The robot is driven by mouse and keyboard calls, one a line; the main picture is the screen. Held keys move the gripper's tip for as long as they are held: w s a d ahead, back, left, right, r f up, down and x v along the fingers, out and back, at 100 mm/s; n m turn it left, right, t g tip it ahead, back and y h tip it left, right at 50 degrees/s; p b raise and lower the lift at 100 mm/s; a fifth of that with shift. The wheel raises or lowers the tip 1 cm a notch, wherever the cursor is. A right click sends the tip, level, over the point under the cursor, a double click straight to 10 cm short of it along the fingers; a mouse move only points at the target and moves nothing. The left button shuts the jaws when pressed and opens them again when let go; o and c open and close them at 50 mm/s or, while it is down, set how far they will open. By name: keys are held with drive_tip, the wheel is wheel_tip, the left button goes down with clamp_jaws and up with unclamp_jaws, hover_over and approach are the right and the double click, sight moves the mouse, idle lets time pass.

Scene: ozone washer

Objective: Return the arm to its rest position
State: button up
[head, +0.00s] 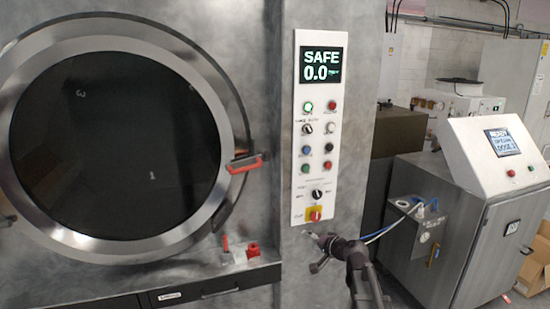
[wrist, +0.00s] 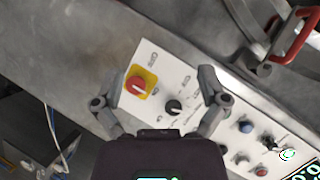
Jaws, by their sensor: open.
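My gripper (head: 318,250) is in the lower middle of the head view, just below the white control panel (head: 318,130). In the wrist view my gripper (wrist: 160,84) has its two fingers spread wide, with nothing between the tips but the panel beyond. The red knob on its yellow plate (wrist: 139,86) and a black selector knob (wrist: 173,107) show between the fingers, apart from them as far as I can tell. My arm (head: 365,280) rises from the bottom edge of the head view.
The round washer door (head: 115,145) with a red-handled latch (head: 247,163) is at left. A ledge (head: 180,291) with small red parts (head: 252,250) juts out below it. The display (head: 323,66) reads SAFE 0.0. A grey cabinet (head: 470,230) with a sloped console stands at right.

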drive_tip(key=s+a+f+n+g+h, duration=0.1)
drive_tip(key=s+f+n+g, duration=0.1)
drive_tip(key=s+f+g, duration=0.3)
drive_tip(key=s+f+n+g+h, duration=0.1)
drive_tip(key=s+f+n+h, duration=0.15)
drive_tip(key=s, duration=0.55)
drive_tip(key=s+d+f+g+h, duration=0.2)
drive_tip(key=s, duration=0.4)
drive_tip(key=s+d+f+g+h, duration=0.2)
drive_tip(key=s+d+g+h, duration=0.1)
drive_tip(key=s, duration=0.3)
drive_tip(key=shift+s+d+f+n, duration=0.2)
drive_tip(key=shift+d+f+n, duration=0.1)
drive_tip(key=shift+n, duration=0.05)
